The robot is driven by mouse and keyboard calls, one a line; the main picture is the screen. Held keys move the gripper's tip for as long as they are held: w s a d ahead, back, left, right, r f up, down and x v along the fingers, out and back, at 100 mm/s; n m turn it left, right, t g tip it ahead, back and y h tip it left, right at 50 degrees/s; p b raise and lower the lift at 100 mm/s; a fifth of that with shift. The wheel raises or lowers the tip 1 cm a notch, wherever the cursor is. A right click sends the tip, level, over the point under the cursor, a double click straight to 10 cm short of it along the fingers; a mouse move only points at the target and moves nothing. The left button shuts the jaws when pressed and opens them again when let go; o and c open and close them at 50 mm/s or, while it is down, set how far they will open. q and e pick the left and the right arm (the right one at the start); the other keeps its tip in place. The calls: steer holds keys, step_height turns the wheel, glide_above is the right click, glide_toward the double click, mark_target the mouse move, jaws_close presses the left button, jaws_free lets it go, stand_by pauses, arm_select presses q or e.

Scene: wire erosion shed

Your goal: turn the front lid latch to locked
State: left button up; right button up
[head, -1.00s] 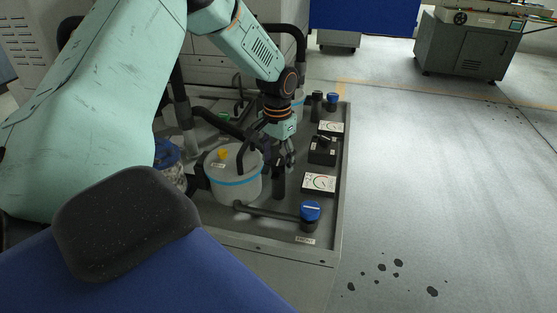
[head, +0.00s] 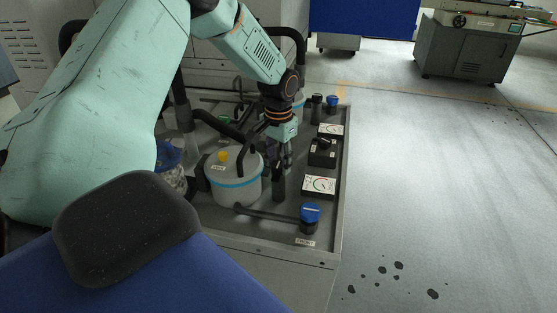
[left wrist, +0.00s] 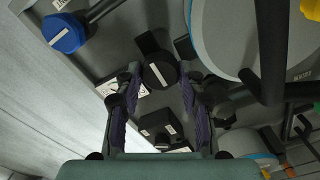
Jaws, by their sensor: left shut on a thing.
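The front lid latch (left wrist: 158,75) is a black round knob with a white line across its top, in the left wrist view. It stands on a dark post beside the front white canister (head: 234,190), which has a blue band and a yellow knob (head: 223,156) on its lid. In the head view the dark post (head: 279,188) shows below my fingers, and the knob is largely hidden. My right gripper is not in view.
A blue-capped valve (head: 310,213) stands near the front edge, also seen in the left wrist view (left wrist: 65,33). Dial gauges (head: 319,185) and a black switch box (head: 322,152) line the right side. Black pipes run close by. The floor at right is open, with dark spots.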

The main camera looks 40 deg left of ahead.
arm_select(q)
steer(key=shift+r+m+p, duration=0.2)
steer(key=shift+m+p, duration=0.9)
steer(key=shift+p, duration=0.1)
steer(key=shift+m+p, duration=0.7)
steer(key=shift+m, duration=0.1)
steer(key=shift+m+p, duration=0.45)
steer(key=shift+m, duration=0.55)
steer(key=m, duration=0.2)
steer(key=shift+f+m+p, duration=0.1)
steer(key=shift+m+p, duration=0.2)
steer(key=shift+p, duration=0.1)
steer(key=m, duration=0.4)
steer(key=shift+w+m, duration=0.1)
steer(key=shift+m, duration=2.7)
